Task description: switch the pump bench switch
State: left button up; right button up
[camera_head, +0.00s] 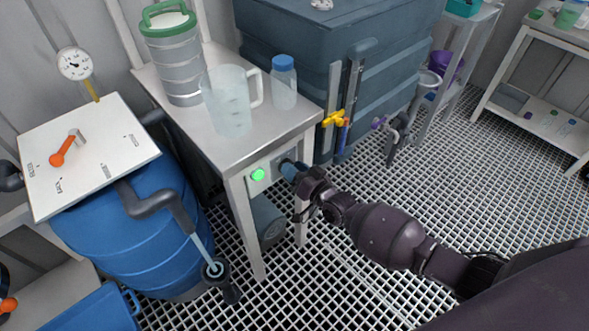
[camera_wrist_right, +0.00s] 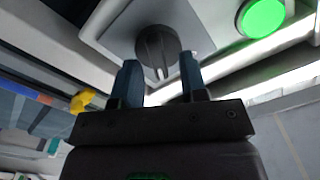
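The pump bench (camera_head: 262,130) is a white-topped table with a light panel on its front edge. A dark rotary switch knob (camera_wrist_right: 157,45) sits on a grey plate of that panel, beside a lit green round button (camera_wrist_right: 262,17). The green button also shows in the head view (camera_head: 258,174). My right gripper (camera_head: 287,168) reaches the panel from the right and hides the knob in the head view. In the right wrist view its two blue fingers (camera_wrist_right: 160,72) are apart, with the knob's ridge between and just beyond the fingertips. Contact cannot be told.
On the bench stand a clear jug (camera_head: 228,105), a blue-capped bottle (camera_head: 284,85) and a green-handled metal canister (camera_head: 172,60). A blue drum (camera_head: 130,235) stands to the left. A large grey-blue tank (camera_head: 290,45) with a yellow valve (camera_head: 334,118) is behind. Grating floor is open at right.

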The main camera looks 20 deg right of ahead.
jog(key=c, duration=0.7)
grip_shut()
jog(key=shift+r+n, duration=0.1)
jog(key=shift+n, duration=0.2)
jog(key=shift+s+a+n+p, duration=0.15)
jog(key=shift+n+p, duration=0.2)
jog(key=shift+n, duration=1.55)
jog(key=shift+a+n+p, duration=0.15)
jog(key=shift+n+p, duration=0.15)
jog(key=shift+n, duration=1.6)
jog(key=shift+s+a+n+p, duration=0.15)
jog(key=shift+n+p, duration=0.2)
jog(key=shift+n, duration=1.55)
jog(key=shift+w, duration=0.1)
